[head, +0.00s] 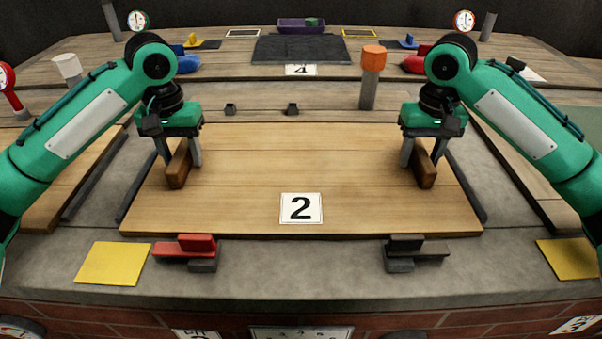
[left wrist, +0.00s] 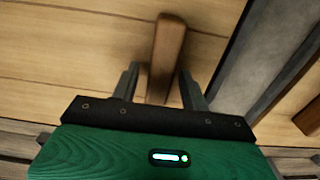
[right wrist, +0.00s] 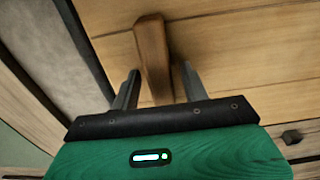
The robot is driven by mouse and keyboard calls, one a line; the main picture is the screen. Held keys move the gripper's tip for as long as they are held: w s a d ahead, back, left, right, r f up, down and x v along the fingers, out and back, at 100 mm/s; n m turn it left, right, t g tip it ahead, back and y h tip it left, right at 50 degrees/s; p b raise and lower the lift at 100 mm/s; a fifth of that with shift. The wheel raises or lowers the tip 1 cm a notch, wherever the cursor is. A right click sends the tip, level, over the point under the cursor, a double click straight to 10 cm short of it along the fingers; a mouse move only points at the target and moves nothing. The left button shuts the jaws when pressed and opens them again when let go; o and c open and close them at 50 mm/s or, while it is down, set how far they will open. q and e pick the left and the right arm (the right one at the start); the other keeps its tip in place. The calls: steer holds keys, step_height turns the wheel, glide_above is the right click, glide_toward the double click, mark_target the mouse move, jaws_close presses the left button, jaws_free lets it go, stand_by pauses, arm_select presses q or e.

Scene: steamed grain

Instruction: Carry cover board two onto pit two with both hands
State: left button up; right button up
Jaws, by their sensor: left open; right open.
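Cover board two (head: 300,165) is a wide light-wood board with a "2" label (head: 301,208) near its front edge. It lies flat in the middle of the head view. It has a brown wooden handle at its left end (head: 178,165) and another at its right end (head: 424,167). My left gripper (head: 180,158) is open with its fingers around the left handle (left wrist: 167,50). My right gripper (head: 424,158) is open with its fingers around the right handle (right wrist: 151,50). Whatever lies under the board is hidden, so I cannot tell pit two apart.
A red clamp (head: 188,248) and a dark clamp (head: 410,250) sit in front of the board. Yellow pads lie at left (head: 112,263) and right (head: 570,258). An orange-topped post (head: 371,75) stands behind the board. A dark panel (head: 300,48) lies at the back.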

steer(key=shift+r, duration=0.1)
arm_select(q)
step_height(320, 180, up, 12)
arm_select(e)
step_height(320, 180, up, 12)
stand_by(1.2)
stand_by(0.3)
